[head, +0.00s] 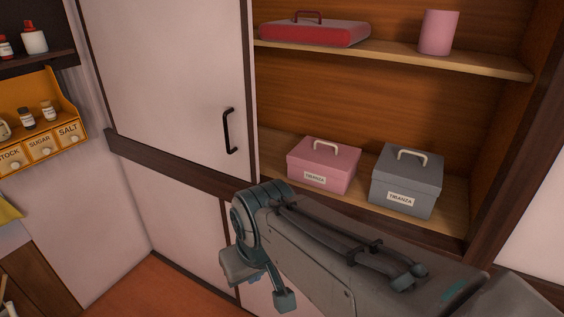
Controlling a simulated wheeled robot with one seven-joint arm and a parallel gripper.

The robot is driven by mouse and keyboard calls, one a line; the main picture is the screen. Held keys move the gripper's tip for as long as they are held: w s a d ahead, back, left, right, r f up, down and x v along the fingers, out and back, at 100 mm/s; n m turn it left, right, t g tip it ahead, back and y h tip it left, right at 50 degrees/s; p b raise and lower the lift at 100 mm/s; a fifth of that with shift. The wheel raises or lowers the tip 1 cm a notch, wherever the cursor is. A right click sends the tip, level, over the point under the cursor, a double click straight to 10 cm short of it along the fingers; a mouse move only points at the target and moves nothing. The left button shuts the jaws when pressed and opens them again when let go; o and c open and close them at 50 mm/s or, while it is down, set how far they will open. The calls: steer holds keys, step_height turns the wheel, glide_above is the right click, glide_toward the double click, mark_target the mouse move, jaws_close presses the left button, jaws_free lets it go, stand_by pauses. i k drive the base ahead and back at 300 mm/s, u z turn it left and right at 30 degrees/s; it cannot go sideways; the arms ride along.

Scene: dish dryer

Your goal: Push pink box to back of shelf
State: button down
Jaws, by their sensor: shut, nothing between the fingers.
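The pink box (323,165) is a lidded box with a pale handle on top and a small paper label on its front. It stands upright on the lower shelf (455,203) of the open cupboard, left of a grey box (407,180). A gap shows between the two boxes. Part of my arm crosses the picture below and in front of the pink box.
A pale sliding door (170,75) with a black handle (229,130) covers the cupboard's left part. The upper shelf (480,61) holds a red-and-grey case (314,33) and a pink cup (439,32). Bare wood backing shows behind both boxes. A spice rack (38,120) hangs at left.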

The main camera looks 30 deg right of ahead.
mark_target(330, 167)
steer(key=z, duration=0.15)
steer(key=i, duration=0.6)
steer(key=z, duration=0.8)
steer(key=i, duration=0.35)
steer(key=z, duration=0.4)
